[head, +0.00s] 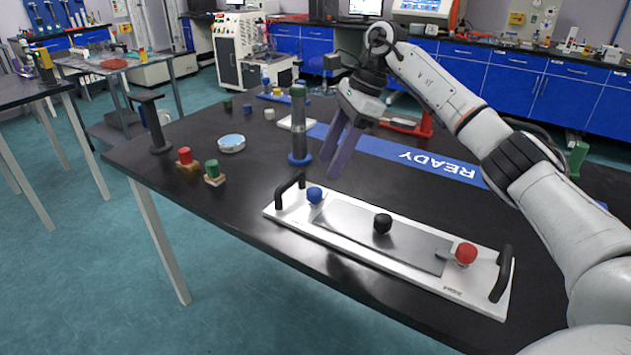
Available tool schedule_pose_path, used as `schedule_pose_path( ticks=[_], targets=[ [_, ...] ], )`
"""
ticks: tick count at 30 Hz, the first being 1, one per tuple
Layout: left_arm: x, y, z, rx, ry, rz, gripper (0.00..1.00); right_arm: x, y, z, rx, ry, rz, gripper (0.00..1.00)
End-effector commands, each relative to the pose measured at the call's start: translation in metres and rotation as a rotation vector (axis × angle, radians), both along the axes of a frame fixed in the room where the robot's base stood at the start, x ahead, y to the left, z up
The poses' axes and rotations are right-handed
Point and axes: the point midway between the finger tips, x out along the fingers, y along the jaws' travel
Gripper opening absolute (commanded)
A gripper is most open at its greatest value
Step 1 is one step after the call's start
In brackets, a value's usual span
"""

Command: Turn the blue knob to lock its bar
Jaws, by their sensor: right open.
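The blue knob (315,195) stands at the left end of a white plate (385,264) with black handles at both ends. A black knob (382,223) is at the middle of the plate and a red knob (466,253) near its right end. A grey bar or panel (345,222) lies along the plate between the blue and red knobs; how it is locked cannot be told. My right gripper (330,165) is open and empty, its fingers pointing down, above and slightly behind the blue knob, apart from it. My left gripper is not in view.
A dark cylinder with a green top (298,125) stands on a blue base just left of my right gripper. A blue READY strip (400,152) lies behind. Small red (186,160) and green (213,172) knobbed blocks and a round tin (231,143) are at left. The front left tabletop is clear.

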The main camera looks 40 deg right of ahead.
Motion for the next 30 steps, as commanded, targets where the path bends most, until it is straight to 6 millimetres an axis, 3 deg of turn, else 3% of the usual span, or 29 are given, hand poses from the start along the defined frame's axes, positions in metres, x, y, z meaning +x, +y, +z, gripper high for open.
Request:
schedule_pose_path(
  ticks=[3, 10, 23, 30],
  targets=[
    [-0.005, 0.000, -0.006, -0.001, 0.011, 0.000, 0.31, 0.003, 0.010, -0.025, 0.000, 0.003, 0.003, 0.46],
    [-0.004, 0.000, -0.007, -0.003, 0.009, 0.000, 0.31, 0.009, 0.022, -0.054, 0.002, 0.000, 0.001, 0.46],
    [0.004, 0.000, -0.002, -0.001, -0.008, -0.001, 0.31, 0.010, 0.026, -0.064, 0.001, -0.001, 0.001, 0.46],
    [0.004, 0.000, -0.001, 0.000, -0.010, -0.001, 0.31, 0.010, 0.025, -0.064, 0.001, -0.001, 0.001, 0.06]
  ],
)
